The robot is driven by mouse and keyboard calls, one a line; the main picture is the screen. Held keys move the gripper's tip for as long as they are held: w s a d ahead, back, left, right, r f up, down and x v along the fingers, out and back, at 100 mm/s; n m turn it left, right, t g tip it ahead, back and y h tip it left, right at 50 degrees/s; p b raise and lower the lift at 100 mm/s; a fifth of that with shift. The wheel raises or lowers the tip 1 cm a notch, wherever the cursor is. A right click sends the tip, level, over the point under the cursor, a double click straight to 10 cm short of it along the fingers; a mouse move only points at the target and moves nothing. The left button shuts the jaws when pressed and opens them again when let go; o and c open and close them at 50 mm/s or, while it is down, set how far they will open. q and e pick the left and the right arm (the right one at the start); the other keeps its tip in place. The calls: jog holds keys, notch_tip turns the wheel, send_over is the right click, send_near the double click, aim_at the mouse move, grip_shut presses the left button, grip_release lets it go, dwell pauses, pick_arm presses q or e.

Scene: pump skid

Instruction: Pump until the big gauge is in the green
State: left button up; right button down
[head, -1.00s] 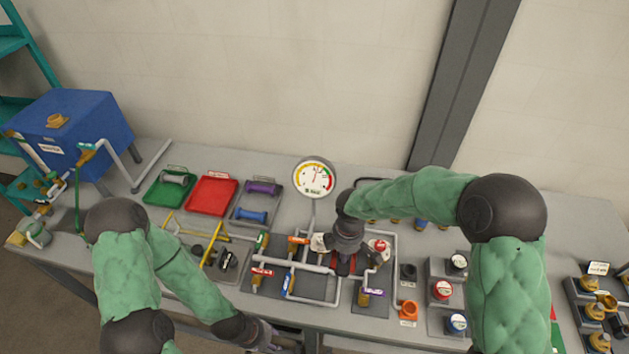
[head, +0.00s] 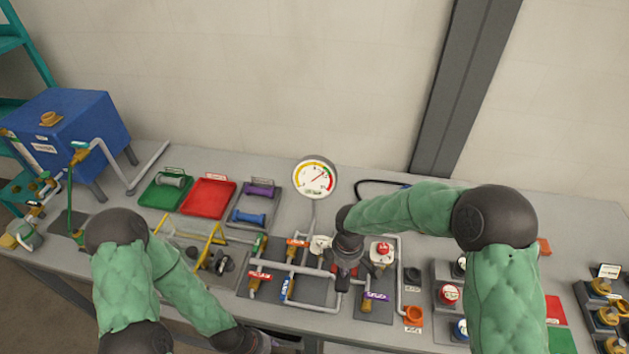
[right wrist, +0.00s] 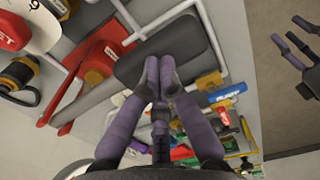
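The big gauge (head: 315,178) stands upright at the back of the pipework in the head view. Its needle points up and to the right, at or close to the green band; the exact reading is too small to tell. My right gripper (head: 346,272) is over the middle of the skid, hiding most of the pump. In the right wrist view its fingers (right wrist: 162,75) are together, tips against a dark grey padded bar (right wrist: 190,45) beside a red bracket (right wrist: 100,55). My left gripper is mostly cut off in the head view; its spread fingers (right wrist: 297,50) show in the right wrist view.
Several labelled valves and grey pipes surround the pump. A red knob (head: 383,249) sits just right of my right gripper. Green (head: 165,190) and red (head: 208,196) trays lie left of the gauge. A blue tank (head: 75,125) stands at far left. The back right tabletop is fairly clear.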

notch_tip(320, 180, up, 9)
jog(key=p, duration=0.7)
jog(key=shift+r, duration=0.15)
dwell(0.5)
dwell(2.0)
dwell(0.6)
notch_tip(320, 180, up, 5)
jog(key=p, duration=0.3)
jog(key=shift+p, duration=0.4)
